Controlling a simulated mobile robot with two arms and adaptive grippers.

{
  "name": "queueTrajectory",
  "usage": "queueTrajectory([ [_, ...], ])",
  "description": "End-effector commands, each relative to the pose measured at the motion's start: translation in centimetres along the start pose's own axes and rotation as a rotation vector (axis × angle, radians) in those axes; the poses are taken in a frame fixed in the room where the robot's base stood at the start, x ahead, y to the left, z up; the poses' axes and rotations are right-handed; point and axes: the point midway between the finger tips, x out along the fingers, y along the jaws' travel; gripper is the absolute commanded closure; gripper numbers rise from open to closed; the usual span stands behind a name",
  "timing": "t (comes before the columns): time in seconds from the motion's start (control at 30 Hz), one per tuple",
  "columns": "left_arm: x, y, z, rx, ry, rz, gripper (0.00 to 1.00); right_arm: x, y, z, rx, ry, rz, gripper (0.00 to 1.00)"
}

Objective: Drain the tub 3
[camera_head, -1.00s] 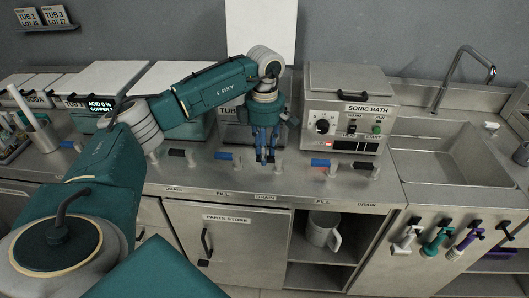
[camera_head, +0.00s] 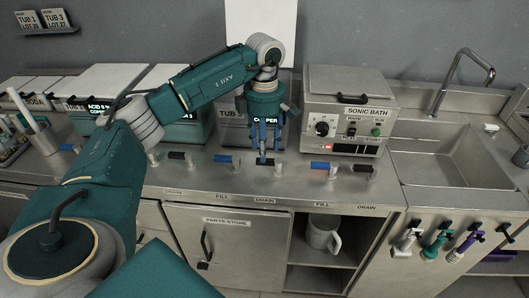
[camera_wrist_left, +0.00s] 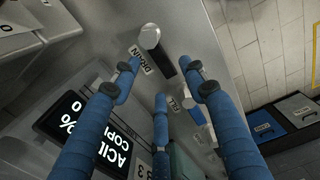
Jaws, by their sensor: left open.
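Tub 3 (camera_head: 231,134) stands behind my left gripper, which hides part of its front label and display. Its drain valve, with a black handle (camera_head: 266,161), sits on the bench front above a DRAIN label. The same black handle (camera_wrist_left: 165,66) and the DRAIN label (camera_wrist_left: 141,62) show in the left wrist view. The blue fill handle (camera_head: 222,158) is to its left. My left gripper (camera_head: 265,147) points down just above the drain handle, with its blue fingers spread and nothing between them. I cannot tell whether a fingertip touches the handle. My right gripper is not in view.
The sonic bath (camera_head: 348,115) stands to the right, with its blue-handled valve (camera_head: 322,165) and a black-handled one in front. A sink (camera_head: 450,158) is further right. Other tubs (camera_head: 176,122) stand left, partly behind my left arm. An open shelf below holds a mug (camera_head: 320,232).

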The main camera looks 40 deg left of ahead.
Motion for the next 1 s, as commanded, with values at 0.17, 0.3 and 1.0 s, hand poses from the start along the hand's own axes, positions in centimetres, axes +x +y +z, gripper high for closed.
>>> queueTrajectory([
  [0.17,-4.2,0.1,0.1,-0.001,-0.004,0.005,0.56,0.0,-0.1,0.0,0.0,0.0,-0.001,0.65],
  [0.3,-6.7,0.1,0.1,0.0,-0.003,0.004,0.56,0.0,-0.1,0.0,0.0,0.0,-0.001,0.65],
  [1.0,-8.6,0.1,0.0,0.0,-0.001,0.002,0.56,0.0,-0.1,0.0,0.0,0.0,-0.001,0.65],
])
